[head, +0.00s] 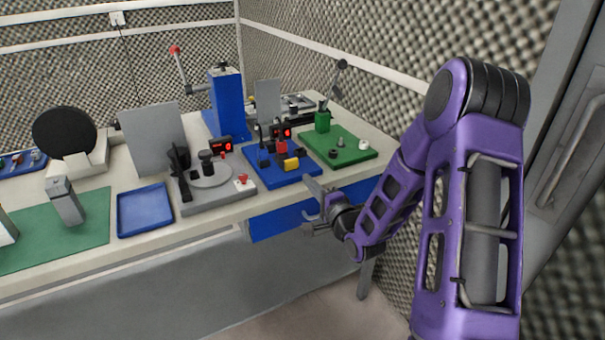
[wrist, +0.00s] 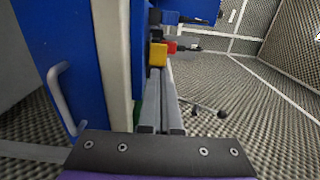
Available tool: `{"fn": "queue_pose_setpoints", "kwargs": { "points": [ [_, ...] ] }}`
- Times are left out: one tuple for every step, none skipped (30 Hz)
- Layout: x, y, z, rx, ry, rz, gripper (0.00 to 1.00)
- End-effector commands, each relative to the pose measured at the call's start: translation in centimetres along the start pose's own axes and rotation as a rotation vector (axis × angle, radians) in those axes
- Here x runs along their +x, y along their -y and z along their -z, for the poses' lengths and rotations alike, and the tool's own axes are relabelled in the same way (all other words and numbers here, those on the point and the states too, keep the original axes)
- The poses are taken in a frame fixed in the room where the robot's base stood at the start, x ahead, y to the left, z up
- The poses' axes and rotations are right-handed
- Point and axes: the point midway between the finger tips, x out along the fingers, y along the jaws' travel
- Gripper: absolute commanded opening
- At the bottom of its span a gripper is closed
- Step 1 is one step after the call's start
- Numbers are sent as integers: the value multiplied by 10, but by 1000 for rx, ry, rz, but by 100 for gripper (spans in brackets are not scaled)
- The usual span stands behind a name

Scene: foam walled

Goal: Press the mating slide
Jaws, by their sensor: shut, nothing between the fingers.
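A blue fixture plate (head: 262,177) stands near the front edge of the bench. It carries a yellow block (head: 291,165), a red block (head: 281,147) and dark parts; I cannot tell for certain which is the mating slide. In the wrist view, the yellow block (wrist: 157,55) shows just beyond the fingertips, with the red block (wrist: 171,47) behind it. My gripper (head: 311,184) is at the bench's front edge, to the front right of the yellow block. Its fingers (wrist: 162,80) are shut with nothing between them. Contact with the yellow block cannot be made out.
A green fixture plate (head: 352,155) lies to the right, a grey one (head: 215,196) with a round disc to the left. A blue tray (head: 145,224) is further left. A blue drawer front with a handle (wrist: 58,90) is below the bench top. Foam walls stand behind and right.

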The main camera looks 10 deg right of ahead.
Motion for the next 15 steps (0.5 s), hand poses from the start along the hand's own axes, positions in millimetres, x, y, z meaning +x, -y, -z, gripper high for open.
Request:
{"fn": "queue_pose_setpoints", "kwargs": {
  "points": [
    [-11,0,1,0,-2,-1,0],
    [-16,0,1,0,-2,-1,0],
    [-22,0,1,0,-3,-1,0],
    [-26,0,1,-1,-2,-1,0],
    [-30,0,1,0,-1,-1,0],
    [-33,0,1,-1,-1,0,0],
    [-36,0,1,0,-1,-1,0],
    [-38,0,1,0,-1,-1,0],
    [-40,0,1,0,-1,0,0],
    [-41,0,1,0,-1,0,0],
    [-41,0,1,0,-1,1,0],
    [-42,0,0,-1,-1,1,0],
    [-42,0,0,-1,-1,1,0],
    [-42,0,0,-1,-1,1,0],
    [-42,0,0,-1,0,1,0]
  ]
}}
